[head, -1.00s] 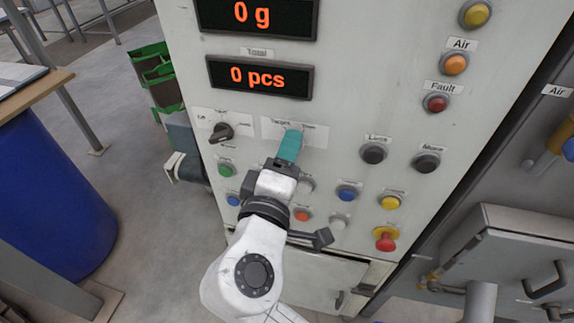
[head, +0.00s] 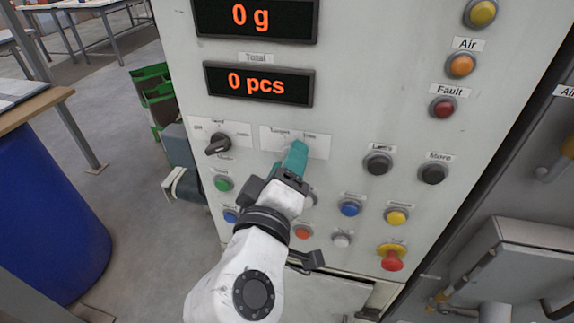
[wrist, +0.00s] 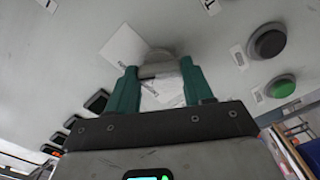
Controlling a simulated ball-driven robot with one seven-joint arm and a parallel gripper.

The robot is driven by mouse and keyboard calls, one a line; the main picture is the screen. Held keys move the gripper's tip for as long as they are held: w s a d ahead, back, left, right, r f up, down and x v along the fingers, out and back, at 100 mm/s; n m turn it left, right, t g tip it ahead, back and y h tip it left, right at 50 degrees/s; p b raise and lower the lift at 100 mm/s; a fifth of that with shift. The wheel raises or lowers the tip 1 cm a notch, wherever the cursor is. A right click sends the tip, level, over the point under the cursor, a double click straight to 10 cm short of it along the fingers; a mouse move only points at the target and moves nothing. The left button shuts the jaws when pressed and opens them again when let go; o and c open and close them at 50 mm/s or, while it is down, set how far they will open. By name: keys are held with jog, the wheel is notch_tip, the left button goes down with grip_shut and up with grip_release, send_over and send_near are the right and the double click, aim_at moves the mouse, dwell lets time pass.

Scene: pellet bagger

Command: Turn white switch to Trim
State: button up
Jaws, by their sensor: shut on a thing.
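My gripper (head: 297,150) reaches the panel at the label plate below the counter display. Its teal fingers are shut on the white switch, which the hand hides in the head view. In the wrist view a pale grey-white knob (wrist: 158,69) shows between the fingertips (wrist: 160,75). The switch label (head: 270,137) has two words at its top; the right one looks like Trim, the left is too blurred to read surely. I cannot tell which word the switch points to.
A black rotary switch (head: 218,145) sits left of my gripper. Black buttons (head: 378,163) are to the right, and several coloured buttons are below, with a red mushroom button (head: 391,260) at lower right. A blue barrel (head: 50,205) stands at left.

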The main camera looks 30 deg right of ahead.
jog(key=shift+f, duration=0.1)
jog(key=o, duration=1)
jog(key=shift+o, duration=0.2)
jog(key=shift+s+a, duration=0.1)
jog(key=v, duration=1)
jog(key=shift+s+a+b, duration=0.2)
jog(key=shift+b, duration=0.2)
jog(key=shift+d, duration=0.1)
